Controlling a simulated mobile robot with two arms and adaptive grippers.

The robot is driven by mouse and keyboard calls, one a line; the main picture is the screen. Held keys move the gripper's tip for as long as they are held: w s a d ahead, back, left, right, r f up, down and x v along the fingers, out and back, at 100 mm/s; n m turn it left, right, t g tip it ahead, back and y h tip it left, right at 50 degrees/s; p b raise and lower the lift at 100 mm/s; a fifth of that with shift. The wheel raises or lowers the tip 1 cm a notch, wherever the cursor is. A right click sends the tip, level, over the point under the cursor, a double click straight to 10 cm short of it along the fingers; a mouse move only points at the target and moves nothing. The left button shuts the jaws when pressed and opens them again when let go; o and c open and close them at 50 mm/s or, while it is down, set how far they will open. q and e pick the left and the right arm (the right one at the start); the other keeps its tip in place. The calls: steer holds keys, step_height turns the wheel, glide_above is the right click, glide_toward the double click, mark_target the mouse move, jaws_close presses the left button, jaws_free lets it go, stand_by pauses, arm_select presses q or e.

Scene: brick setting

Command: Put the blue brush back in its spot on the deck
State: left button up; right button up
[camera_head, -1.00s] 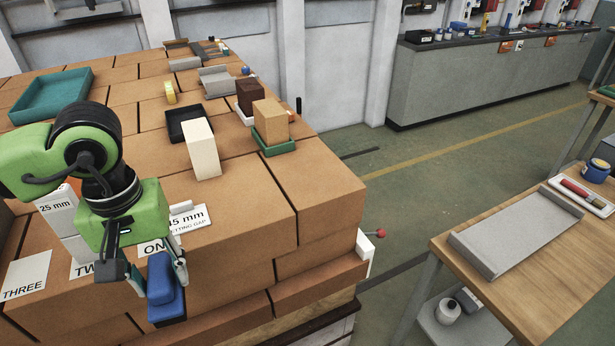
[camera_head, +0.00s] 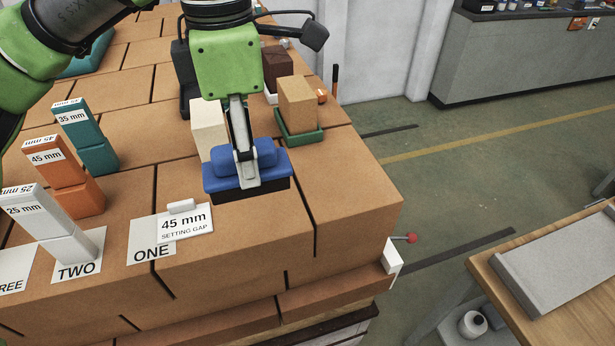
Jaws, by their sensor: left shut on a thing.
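The blue brush (camera_head: 220,178) has a blue body and a dark underside. My left gripper (camera_head: 243,165) comes down over it from above and is shut on it. The brush is over the front part of the brick deck (camera_head: 345,185), in front of the cream block; I cannot tell whether its underside touches the bricks. No marked spot for the brush can be made out. My right gripper is not in view.
A cream block (camera_head: 207,128) stands just behind the brush. A tan block in a green tray (camera_head: 299,138) is to its right. Grey, orange (camera_head: 68,180) and teal gauges stand left. A setting-gap card (camera_head: 185,222) lies in front. A wooden table (camera_head: 500,310) is at right.

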arm_select(q)
steer(key=shift+w+d, duration=0.25)
steer(key=shift+d, duration=0.05)
steer(key=w+d+f+p, duration=0.2)
steer(key=w+f, duration=0.1)
steer(key=w+d+f+p, duration=0.2)
steer(key=w+d+f, duration=0.1)
steer(key=w+d+f+p, duration=0.2)
steer(key=w+f, duration=0.1)
steer(key=w, duration=0.1)
steer(key=shift+d+f, duration=0.15)
steer(key=shift+d, duration=0.1)
step_height(320, 180, down, 3)
steer(key=shift+w+d+r+p, duration=0.1)
steer(key=shift+w+p, duration=0.05)
steer(key=shift+p, duration=1.1)
steer(key=shift+f, duration=0.3)
